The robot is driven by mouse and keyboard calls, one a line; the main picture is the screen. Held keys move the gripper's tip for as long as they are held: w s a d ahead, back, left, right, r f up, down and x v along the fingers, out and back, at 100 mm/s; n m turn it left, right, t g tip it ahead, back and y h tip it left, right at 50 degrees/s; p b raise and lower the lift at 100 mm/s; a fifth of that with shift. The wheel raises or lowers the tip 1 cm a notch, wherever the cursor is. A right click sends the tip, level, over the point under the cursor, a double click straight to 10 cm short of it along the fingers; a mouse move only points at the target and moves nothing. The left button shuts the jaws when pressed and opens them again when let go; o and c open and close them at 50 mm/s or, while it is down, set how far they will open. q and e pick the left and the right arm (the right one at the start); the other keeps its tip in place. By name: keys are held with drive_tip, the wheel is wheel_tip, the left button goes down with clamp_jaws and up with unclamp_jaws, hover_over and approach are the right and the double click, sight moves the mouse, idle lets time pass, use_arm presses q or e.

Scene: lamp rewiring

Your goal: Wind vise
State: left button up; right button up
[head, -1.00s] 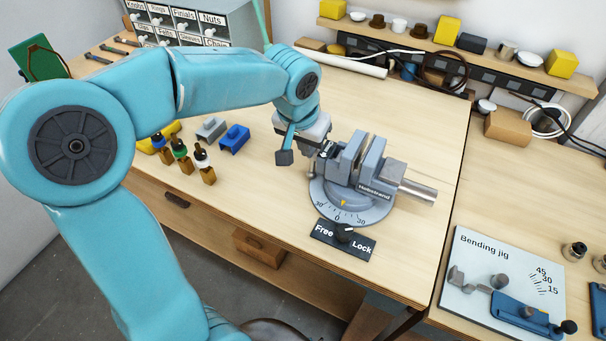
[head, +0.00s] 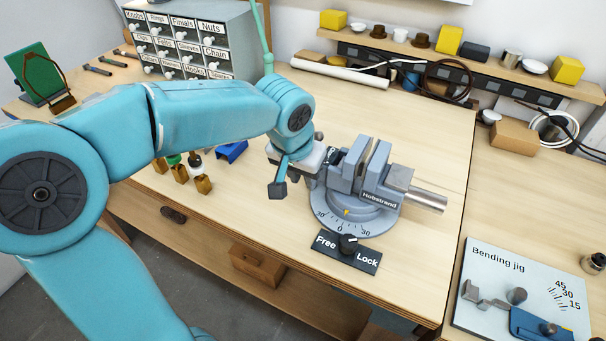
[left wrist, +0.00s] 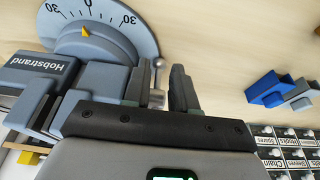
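The grey vise (head: 368,190), labelled Hobstrand, stands on the bench with its jaws apart and a round angle dial (head: 342,222) below. The dial's yellow pointer sits near 0. My left gripper (head: 326,160) is at the vise's left end, fingers towards it. In the left wrist view its two dark fingers (left wrist: 158,90) are apart. The vise's metal handle (left wrist: 158,66), with a ball end, shows in the gap between them; I cannot tell whether either finger touches it. In the head view the gripper hides most of the handle. My right gripper is out of view.
A Free/Lock knob (head: 348,244) sits in front of the vise. Small bottles (head: 202,184) and a blue block (head: 233,151) lie to the left, partly behind my arm. A bending jig (head: 520,295) is at the right.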

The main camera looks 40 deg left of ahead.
use_arm(q)
drive_tip(key=shift+o, duration=1.2)
wheel_tip(320, 180, up, 5)
drive_tip(key=p, duration=0.4)
